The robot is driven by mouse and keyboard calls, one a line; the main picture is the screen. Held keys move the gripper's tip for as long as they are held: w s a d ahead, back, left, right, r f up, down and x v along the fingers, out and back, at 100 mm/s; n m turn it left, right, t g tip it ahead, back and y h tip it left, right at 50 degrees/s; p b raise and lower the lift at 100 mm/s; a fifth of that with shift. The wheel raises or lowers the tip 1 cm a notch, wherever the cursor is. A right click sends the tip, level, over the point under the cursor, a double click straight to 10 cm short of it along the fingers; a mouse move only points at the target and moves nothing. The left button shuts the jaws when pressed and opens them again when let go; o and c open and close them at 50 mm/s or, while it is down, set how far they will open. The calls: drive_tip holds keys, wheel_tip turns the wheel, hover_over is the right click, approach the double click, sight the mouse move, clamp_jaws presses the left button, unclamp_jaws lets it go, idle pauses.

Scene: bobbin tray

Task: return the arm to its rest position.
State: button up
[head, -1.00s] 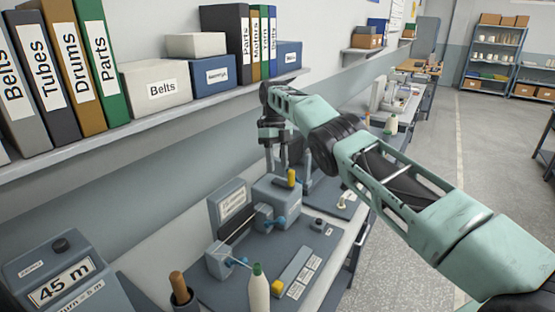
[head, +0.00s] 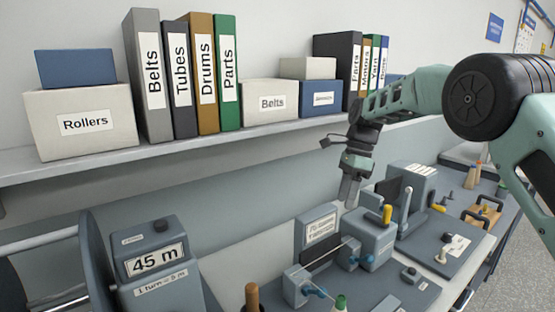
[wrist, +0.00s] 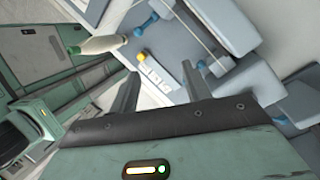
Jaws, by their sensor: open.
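My gripper (head: 350,192) hangs from my green arm in the head view, fingers pointing down. It is above the back of the workbench, near the grey block device with a yellow knob (head: 387,214). In the wrist view, the two dark fingers of my gripper (wrist: 156,88) stand apart with nothing between them.
A shelf (head: 180,157) with binders and boxes runs along the wall behind my arm. A grey counter reading 45 m (head: 155,262) stands at the left. More bench fixtures and a wooden-handled tool (head: 252,298) stand below. The air left of my gripper is clear.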

drive_tip(key=s+a+f+n+b, duration=0.1)
drive_tip(key=s+a+n+b, duration=0.25)
drive_tip(key=s+n, duration=0.5)
drive_tip(key=s+a+f+n+b, duration=0.2)
drive_tip(key=s+a+n, duration=0.3)
drive_tip(key=s, duration=0.7)
drive_tip(key=s+d+f+n+t+h+b, duration=0.1)
drive_tip(key=s+f+n, duration=0.3)
drive_tip(key=s, duration=0.6)
drive_tip(key=s+d+f+n+t+h+b, duration=0.1)
drive_tip(key=s+d+f+n, duration=0.3)
drive_tip(key=s+n, duration=0.4)
drive_tip(key=s+b, duration=0.1)
drive_tip(key=s, duration=0.1)
drive_tip(key=shift+s+t+b, duration=0.3)
drive_tip(key=shift+s, duration=0.1)
